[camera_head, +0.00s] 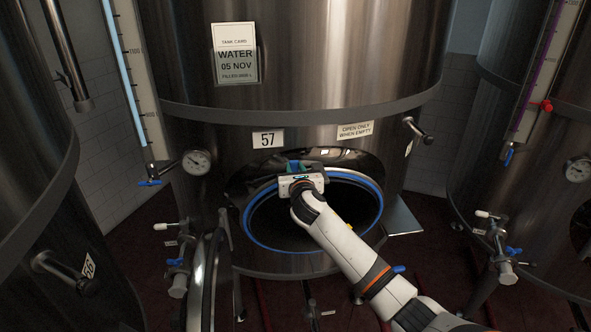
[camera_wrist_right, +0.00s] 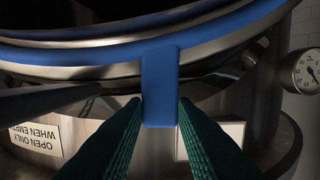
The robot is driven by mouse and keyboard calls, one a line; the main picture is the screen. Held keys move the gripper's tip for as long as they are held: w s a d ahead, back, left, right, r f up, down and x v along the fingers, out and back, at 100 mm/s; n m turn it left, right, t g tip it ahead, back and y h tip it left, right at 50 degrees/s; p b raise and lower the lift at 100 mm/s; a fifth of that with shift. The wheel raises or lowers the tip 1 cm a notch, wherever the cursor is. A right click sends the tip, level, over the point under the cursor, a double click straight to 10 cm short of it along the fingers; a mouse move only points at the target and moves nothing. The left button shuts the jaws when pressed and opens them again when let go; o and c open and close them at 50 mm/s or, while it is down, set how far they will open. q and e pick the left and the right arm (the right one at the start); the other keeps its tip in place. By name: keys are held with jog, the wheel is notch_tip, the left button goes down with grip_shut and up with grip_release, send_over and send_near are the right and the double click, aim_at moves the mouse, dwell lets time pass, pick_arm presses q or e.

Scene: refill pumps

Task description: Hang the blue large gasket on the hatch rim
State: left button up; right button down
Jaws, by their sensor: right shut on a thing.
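The blue large gasket (camera_head: 365,182) is a ring that lines up with the round rim of the tank's open hatch, below the number 57 plate. My right gripper (camera_head: 297,168) is at the top of the opening. Its green fingers (camera_wrist_right: 158,125) are shut on the gasket's blue tab (camera_wrist_right: 160,85), one finger on each side. In the right wrist view, the gasket's blue band runs along the steel hatch rim (camera_wrist_right: 100,60). I cannot tell whether the ring touches the rim all round. My forearm covers its lower right part. My left gripper is not in view.
The swung-open hatch door (camera_head: 207,280) stands at lower left of the opening. A dial gauge (camera_head: 196,162) and a valve (camera_head: 180,262) are left of the hatch. A handle (camera_head: 418,129) sticks out at upper right. Other tanks stand on both sides.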

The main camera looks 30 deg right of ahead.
jog(key=shift+r, duration=0.15)
jog(key=c, duration=1.4)
grip_release()
jog(key=o, duration=0.3)
jog(key=b+v, duration=0.2)
jog(key=v, duration=1)
jog(key=shift+d, duration=0.1)
